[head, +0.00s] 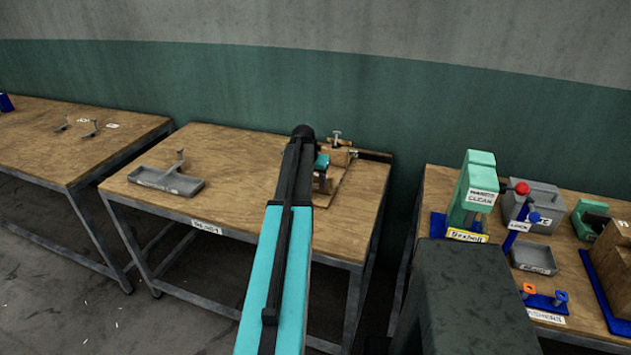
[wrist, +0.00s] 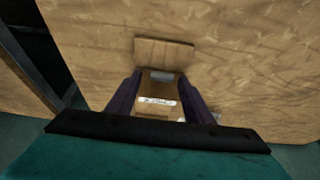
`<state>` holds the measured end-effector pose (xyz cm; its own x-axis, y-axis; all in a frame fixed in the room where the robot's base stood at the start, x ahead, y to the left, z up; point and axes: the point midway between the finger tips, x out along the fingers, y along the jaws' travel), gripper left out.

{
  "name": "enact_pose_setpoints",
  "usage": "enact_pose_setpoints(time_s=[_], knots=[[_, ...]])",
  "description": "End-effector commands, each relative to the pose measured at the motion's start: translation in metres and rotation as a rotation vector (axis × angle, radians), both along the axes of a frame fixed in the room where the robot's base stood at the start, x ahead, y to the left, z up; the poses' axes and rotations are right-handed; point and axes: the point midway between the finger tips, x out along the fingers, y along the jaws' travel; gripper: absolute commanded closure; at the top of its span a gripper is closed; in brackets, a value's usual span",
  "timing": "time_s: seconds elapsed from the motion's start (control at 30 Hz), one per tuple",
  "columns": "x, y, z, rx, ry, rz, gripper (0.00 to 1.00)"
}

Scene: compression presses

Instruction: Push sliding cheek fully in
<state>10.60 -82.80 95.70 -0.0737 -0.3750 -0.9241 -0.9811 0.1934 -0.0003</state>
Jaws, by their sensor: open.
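A wooden press (head: 337,157) with a metal screw on top stands at the back right of the middle table, partly hidden by my arm. My gripper (wrist: 160,80) shows in the wrist view as two dark purple fingers, apart. Between them is a wooden piece (wrist: 155,111) with a white label, its text too small to read. A separate wooden block (wrist: 165,52) lies just beyond the fingertips. I cannot tell which wooden part is the sliding cheek, or whether the fingers touch any part. In the head view my gripper (head: 320,178) is at the press's left side.
A grey tray (head: 165,183) with a handled tool stands on the left of the middle table (head: 245,160). The right table holds a green press (head: 477,185), a grey box (head: 535,205) and blue fixtures. The left table (head: 50,150) has small metal parts.

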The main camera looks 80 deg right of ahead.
Motion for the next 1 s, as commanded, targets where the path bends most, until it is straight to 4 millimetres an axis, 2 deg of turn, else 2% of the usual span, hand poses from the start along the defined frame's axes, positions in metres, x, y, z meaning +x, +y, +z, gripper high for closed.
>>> enact_pose_setpoints(time_s=[0.3,0.67,0.93,1.0], knots=[[-0.002,-0.009,-0.021,0.0,0.0,-0.001,0.53],[-0.002,-0.01,-0.024,-0.001,0.0,-0.001,0.53],[-0.003,-0.01,-0.024,-0.001,0.0,-0.001,0.97],[-0.003,-0.01,-0.024,-0.001,0.0,-0.001,1.0]])
